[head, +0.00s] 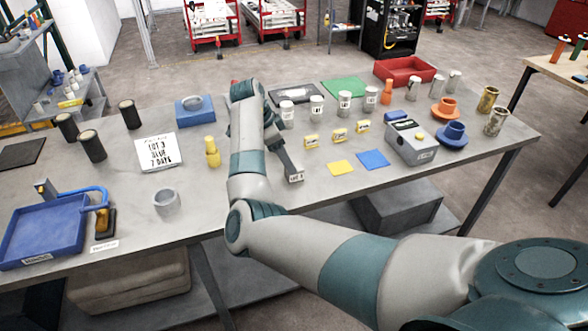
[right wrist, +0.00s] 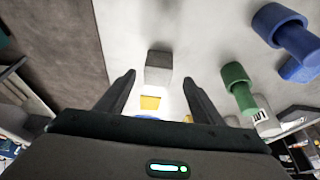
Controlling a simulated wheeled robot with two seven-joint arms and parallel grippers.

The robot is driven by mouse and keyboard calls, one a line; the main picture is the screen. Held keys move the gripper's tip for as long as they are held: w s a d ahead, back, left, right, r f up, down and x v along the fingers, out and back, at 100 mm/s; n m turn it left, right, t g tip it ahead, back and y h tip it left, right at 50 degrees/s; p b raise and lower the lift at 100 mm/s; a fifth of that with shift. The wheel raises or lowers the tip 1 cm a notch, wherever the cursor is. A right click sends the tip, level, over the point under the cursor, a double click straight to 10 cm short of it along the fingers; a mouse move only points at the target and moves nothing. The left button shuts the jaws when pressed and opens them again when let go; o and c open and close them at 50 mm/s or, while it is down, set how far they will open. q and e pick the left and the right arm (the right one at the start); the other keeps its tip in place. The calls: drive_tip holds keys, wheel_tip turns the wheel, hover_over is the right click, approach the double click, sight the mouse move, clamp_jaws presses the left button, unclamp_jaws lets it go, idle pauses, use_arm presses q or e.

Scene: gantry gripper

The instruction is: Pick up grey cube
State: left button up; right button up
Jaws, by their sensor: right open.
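The grey cube (right wrist: 158,68) shows in the right wrist view on a pale surface, in line with the gap between my right fingertips. My right gripper (right wrist: 160,76) is open, with a finger to either side of the cube in the picture. Neither finger appears to touch it, and I cannot tell how far the cube is from the tips. In the head view my right arm reaches across the table and hides the gripper's jaws. I cannot make out the cube there. My left gripper is in neither view.
In the right wrist view a green part (right wrist: 238,85) and blue parts (right wrist: 282,30) lie to the right. The table (head: 320,190) also holds a blue tray (head: 42,232), a white sign (head: 156,151), a grey ring (head: 167,204) and a red bin (head: 405,70).

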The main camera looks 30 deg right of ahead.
drive_tip(key=shift+f, duration=0.2)
drive_tip(key=shift+d, duration=0.1)
drive_tip(key=shift+s+d+f+p, duration=0.3)
drive_tip(key=shift+d+f+p, duration=0.25)
drive_tip(key=shift+p, duration=0.3)
drive_tip(key=p+x, duration=0.1)
drive_tip(key=x, duration=0.2)
drive_tip(key=shift+s+r, duration=0.1)
drive_tip(key=shift+d+f, duration=0.15)
drive_tip(key=shift+f, duration=0.2)
drive_tip(key=shift+c, duration=0.2)
drive_tip(key=c, duration=1.3)
